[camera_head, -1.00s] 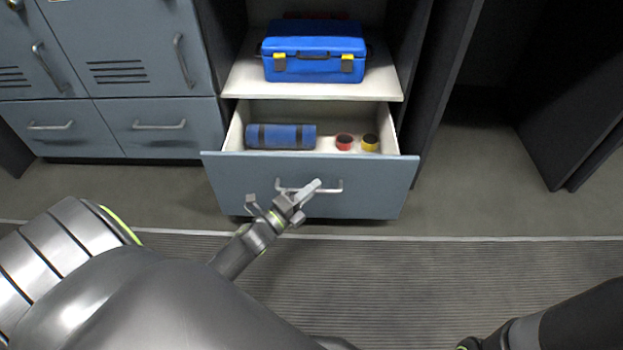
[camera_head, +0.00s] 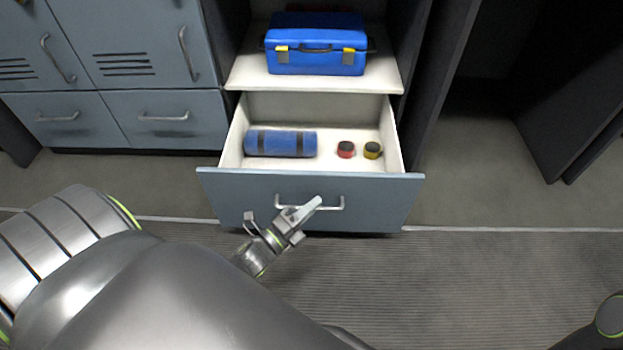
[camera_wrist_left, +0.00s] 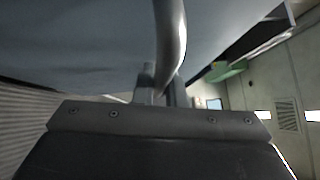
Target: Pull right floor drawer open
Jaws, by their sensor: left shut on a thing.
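The right floor drawer (camera_head: 350,217) is a blue-grey drawer low in the open cabinet, pulled well out. Its pale inside shows a blue roll (camera_head: 280,143) with dark bands, a red roll (camera_head: 346,149) and a yellow roll (camera_head: 373,150). My left gripper (camera_head: 300,213) is at the drawer front, shut on the bar handle (camera_head: 330,206). In the left wrist view the handle (camera_wrist_left: 170,45) runs down between the fingers (camera_wrist_left: 160,85). The far side of the grip is hidden. My right arm shows only at the lower right edge; its gripper is out of view.
A blue toolbox (camera_head: 315,52) with yellow latches sits on the shelf (camera_head: 240,75) above the drawer. Shut grey lockers (camera_head: 150,60) stand to the left. The ribbed floor (camera_head: 430,280) in front is clear.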

